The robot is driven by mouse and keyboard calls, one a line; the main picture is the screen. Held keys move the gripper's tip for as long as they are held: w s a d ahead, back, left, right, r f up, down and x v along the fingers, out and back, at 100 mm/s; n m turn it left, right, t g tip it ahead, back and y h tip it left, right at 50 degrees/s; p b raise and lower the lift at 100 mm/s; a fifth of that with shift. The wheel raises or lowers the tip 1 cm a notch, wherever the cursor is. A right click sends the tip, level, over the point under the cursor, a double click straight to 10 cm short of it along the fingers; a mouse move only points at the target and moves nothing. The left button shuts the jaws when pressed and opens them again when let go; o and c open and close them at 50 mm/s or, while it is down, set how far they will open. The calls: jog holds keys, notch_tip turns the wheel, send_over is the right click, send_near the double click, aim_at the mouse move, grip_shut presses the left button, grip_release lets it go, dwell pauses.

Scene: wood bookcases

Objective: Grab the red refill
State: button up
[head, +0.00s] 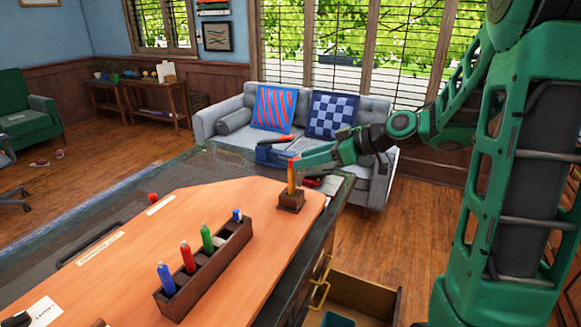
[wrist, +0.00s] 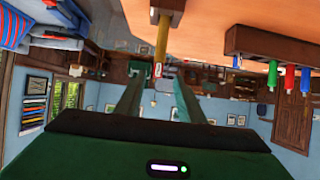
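The red refill (head: 187,256) is a small upright bottle in a dark wooden rack (head: 215,275) on the desk, between a blue and a green one. In the wrist view, the red refill (wrist: 290,77) hangs upside down in the rack (wrist: 262,45), at the right. My gripper (head: 300,163) is at the desk's far right corner, beside an orange-yellow stick (head: 291,178) in a small wooden stand, well away from the rack. In the wrist view, my gripper's fingers (wrist: 157,82) are apart, with the yellow stick (wrist: 161,38) showing between their tips; contact is unclear.
A blue refill (head: 166,278) and a green refill (head: 207,237) flank the red one. The small stand (head: 291,202) is near the desk's right edge. A drawer (head: 365,296) is open below. The desktop (head: 150,235) left of the rack is mostly clear.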

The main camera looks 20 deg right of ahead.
aim_at(289, 162)
jog(key=x, duration=0.9)
jog(key=shift+w+f, duration=0.1)
jog(key=shift+w, duration=0.25)
grip_shut()
